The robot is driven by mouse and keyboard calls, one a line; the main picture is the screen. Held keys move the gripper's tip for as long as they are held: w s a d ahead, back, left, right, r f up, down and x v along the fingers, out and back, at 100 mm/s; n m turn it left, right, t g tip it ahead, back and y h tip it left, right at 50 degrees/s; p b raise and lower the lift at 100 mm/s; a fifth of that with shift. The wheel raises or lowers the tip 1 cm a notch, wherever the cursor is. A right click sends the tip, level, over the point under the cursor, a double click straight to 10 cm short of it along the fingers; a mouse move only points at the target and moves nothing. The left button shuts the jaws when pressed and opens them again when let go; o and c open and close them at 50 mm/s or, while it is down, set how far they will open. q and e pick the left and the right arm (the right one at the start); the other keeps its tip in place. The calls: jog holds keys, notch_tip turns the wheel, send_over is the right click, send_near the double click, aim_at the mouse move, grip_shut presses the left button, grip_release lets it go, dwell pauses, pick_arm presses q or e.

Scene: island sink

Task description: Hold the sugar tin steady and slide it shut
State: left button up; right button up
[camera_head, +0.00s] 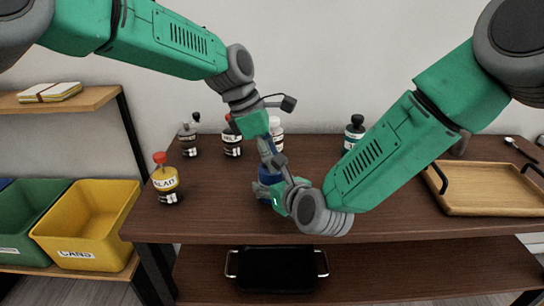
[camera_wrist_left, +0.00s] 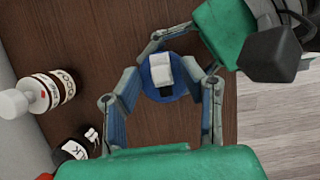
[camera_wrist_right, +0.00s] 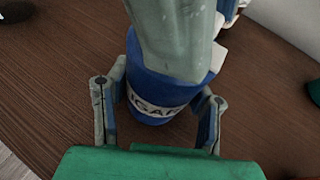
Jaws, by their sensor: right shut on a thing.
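The sugar tin (camera_head: 266,188) is blue and stands upright on the dark wooden table. Its white label with dark letters shows in the right wrist view (camera_wrist_right: 155,104). Its round blue lid (camera_wrist_left: 160,92) carries a white piece (camera_wrist_left: 176,74) on top. My right gripper (camera_head: 277,194) is shut on the tin's side, low down, its fingers on either side of the body. My left gripper (camera_wrist_left: 163,78) is above the tin, pointing down, with its fingers apart on both sides of the lid. Part of the tin is hidden behind my grippers.
A yellow jar with a red top (camera_head: 166,182) stands at the table's left. A wooden tray (camera_head: 490,190) lies at the right. Yellow (camera_head: 88,222) and green bins stand at the left.

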pick_arm(q)
jog(key=shift+c, duration=0.4)
grip_shut()
jog(key=shift+a, duration=0.9)
jog(key=shift+o, duration=0.4)
grip_release()
jog(key=shift+r, duration=0.1)
jog(key=v, duration=1.1)
jog(key=shift+a+r, duration=0.25)
jog(key=shift+r, duration=0.05)
